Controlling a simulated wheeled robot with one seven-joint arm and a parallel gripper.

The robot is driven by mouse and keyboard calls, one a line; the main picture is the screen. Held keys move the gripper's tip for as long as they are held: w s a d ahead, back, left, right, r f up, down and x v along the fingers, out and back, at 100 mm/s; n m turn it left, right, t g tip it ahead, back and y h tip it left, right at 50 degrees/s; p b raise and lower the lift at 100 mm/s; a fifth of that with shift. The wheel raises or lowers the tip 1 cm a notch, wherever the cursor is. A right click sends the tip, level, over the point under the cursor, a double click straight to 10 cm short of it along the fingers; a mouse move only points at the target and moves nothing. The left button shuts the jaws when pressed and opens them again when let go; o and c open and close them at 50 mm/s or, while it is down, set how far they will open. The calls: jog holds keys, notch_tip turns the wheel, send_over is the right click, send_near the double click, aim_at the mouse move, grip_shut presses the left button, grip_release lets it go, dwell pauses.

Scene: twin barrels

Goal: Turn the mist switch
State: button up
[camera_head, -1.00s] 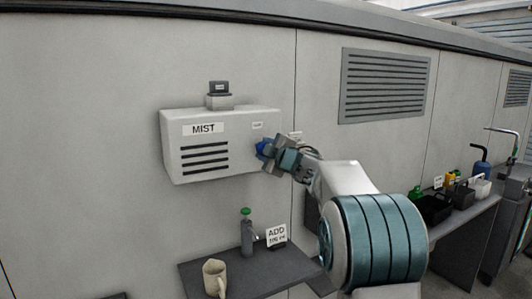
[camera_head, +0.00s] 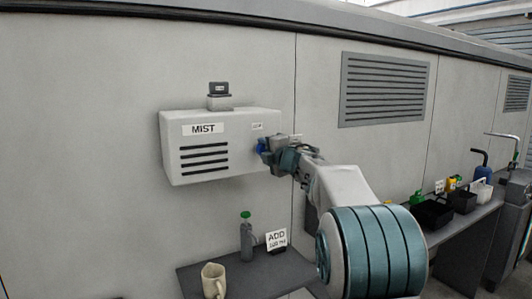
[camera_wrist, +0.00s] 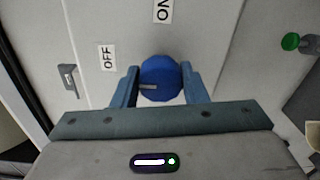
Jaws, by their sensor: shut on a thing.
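The white MIST box (camera_head: 225,163) hangs on the grey wall, with a vented front and a MIST label (camera_head: 203,128). A round blue knob (camera_wrist: 160,76) on it is the switch; only a bit of it shows in the head view (camera_head: 261,147). My gripper (camera_wrist: 160,88) is shut on the knob, one blue finger on each side. A pale pointer mark on the knob points left in the wrist view. The OFF label (camera_wrist: 107,57) is up and left of the knob; the ON label (camera_wrist: 163,11) is straight above it.
Below the box, a dark shelf (camera_head: 215,281) holds a beige mug (camera_head: 213,281), a grey dispenser with a green top (camera_head: 248,240) and an ADD sign (camera_head: 276,239). A counter with dark bins (camera_head: 436,212) stands at right. A wall vent (camera_head: 383,90) is above my arm.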

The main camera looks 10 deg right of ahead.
dwell(0.4)
jog(key=o, duration=1)
jog(key=shift+c, duration=0.2)
jog(key=shift+s, duration=0.1)
jog(key=b+v, duration=0.2)
jog(key=v, duration=1.1)
jog(key=shift+s, duration=0.3)
jog(key=shift+d+r, duration=0.1)
jog(key=shift+d, duration=0.05)
